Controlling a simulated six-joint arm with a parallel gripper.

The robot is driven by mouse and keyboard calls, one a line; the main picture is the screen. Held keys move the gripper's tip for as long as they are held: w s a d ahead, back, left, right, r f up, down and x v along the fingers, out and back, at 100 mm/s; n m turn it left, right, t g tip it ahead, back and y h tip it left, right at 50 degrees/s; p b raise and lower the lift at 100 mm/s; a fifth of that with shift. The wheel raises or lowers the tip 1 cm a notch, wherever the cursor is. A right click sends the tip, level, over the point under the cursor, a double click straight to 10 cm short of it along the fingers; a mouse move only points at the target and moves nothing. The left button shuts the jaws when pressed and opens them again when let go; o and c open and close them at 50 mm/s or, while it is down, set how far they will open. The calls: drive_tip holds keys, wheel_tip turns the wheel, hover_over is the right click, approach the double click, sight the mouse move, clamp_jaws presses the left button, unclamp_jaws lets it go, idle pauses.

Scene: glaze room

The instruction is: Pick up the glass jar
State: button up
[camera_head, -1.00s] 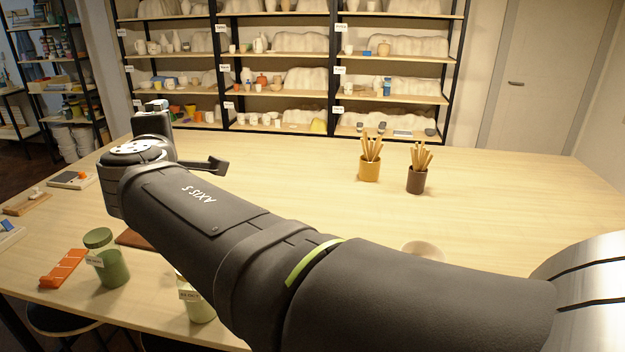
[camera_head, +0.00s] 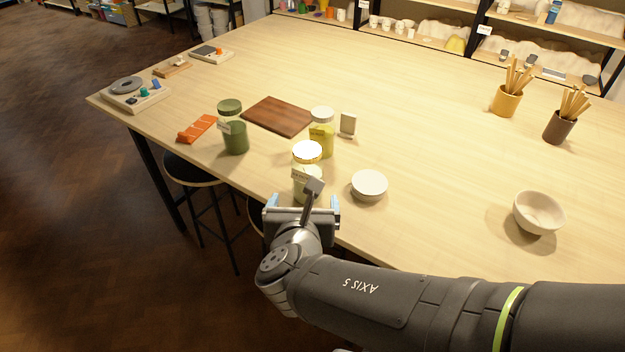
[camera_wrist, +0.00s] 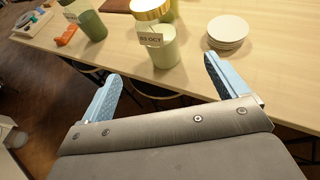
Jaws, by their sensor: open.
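Several glass jars stand along the table's near edge; I cannot tell which one the task means. The nearest is a pale green jar (camera_head: 307,176) with a gold lid and a paper label; it also shows in the wrist view (camera_wrist: 160,47). A dark green jar (camera_head: 235,137) stands to its left, also in the wrist view (camera_wrist: 91,26). A yellow-green jar (camera_head: 321,141) with a whitish top stands just behind. My gripper (camera_head: 303,203) is open and empty at the table edge, its blue fingers (camera_wrist: 163,68) pointing toward the pale jar, apart from it.
White stacked dishes (camera_head: 369,184) stand right of the pale jar. A brown board (camera_head: 277,116), a small grey stand (camera_head: 348,124) and an orange holder (camera_head: 198,128) lie nearby. A cream bowl (camera_head: 538,212) and two tool cups sit right. The middle of the table (camera_head: 420,130) is clear.

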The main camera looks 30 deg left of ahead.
sight(307, 170)
drive_tip(key=shift+x, duration=8.3)
drive_tip(key=shift+r, duration=0.2)
drive_tip(key=shift+c, duration=0.4)
drive_tip(key=shift+a, duration=0.1)
drive_tip(key=c, duration=1.5)
